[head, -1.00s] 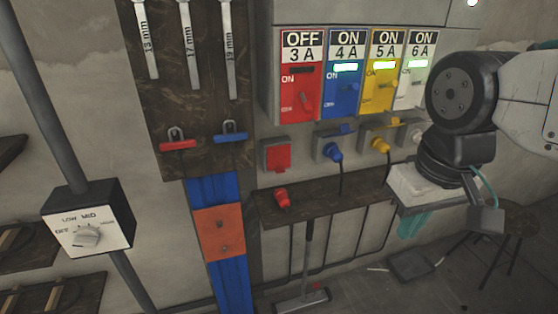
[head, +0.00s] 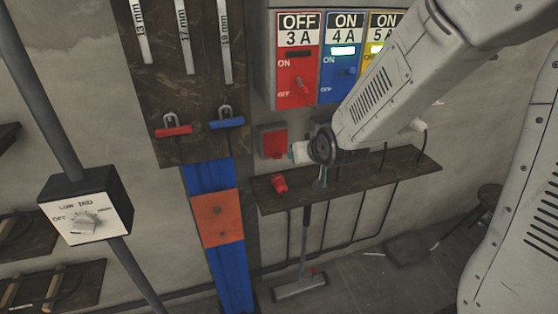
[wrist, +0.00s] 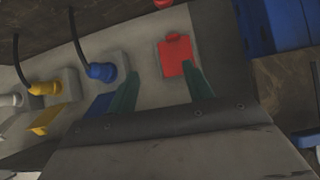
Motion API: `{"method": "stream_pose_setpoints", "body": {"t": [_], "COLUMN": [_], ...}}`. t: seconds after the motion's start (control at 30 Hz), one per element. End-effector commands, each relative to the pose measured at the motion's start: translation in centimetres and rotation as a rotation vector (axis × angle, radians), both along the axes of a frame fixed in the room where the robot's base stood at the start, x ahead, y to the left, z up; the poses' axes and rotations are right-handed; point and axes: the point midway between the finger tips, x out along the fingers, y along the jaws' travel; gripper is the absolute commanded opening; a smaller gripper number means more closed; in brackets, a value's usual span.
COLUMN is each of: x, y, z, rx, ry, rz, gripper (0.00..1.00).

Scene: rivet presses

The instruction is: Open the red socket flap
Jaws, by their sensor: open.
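The red socket flap (head: 273,141) lies shut over its grey wall socket, below the red 3 A switch. It also shows in the wrist view (wrist: 174,56), just beyond the fingertips. My gripper (head: 293,152) is just right of the flap in the head view, with its fingers partly hidden by the wrist. In the wrist view my gripper (wrist: 162,73) has its two green fingers spread apart with nothing between them. The right finger's tip is close to the flap's edge; I cannot tell whether it touches.
A red plug (head: 279,184) rests on the dark wooden shelf (head: 350,182) below the socket. Blue (wrist: 101,71) and yellow (wrist: 44,88) plugs sit in neighbouring sockets. The switch panel (head: 297,60) is above. A blue padlock (head: 227,123) hangs on the board to the left.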

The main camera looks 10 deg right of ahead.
Motion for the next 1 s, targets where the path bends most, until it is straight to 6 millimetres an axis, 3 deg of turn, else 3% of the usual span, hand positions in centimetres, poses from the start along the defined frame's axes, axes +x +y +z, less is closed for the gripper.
{"method": "stream_pose_setpoints", "body": {"t": [0.03, 0.2, 0.33, 0.5, 0.77, 1.0], "x": [1.2, 4.6, 5.7, 5.7, 5.4, 8.8], "y": [0.4, 1.5, 2.3, 2.9, 3.2, 3.5], "z": [-1.6, -4.9, -7.4, -9.7, -10.6, -10.5], "rx": [0.001, 0.007, 0.010, 0.010, 0.011, 0.011], "ry": [-0.041, -0.240, -0.389, -0.550, -0.651, -0.655], "rz": [0.002, 0.003, 0.005, 0.009, 0.012, 0.012], "gripper": [0.51, 0.51, 0.51, 0.51, 0.51, 0.51]}}
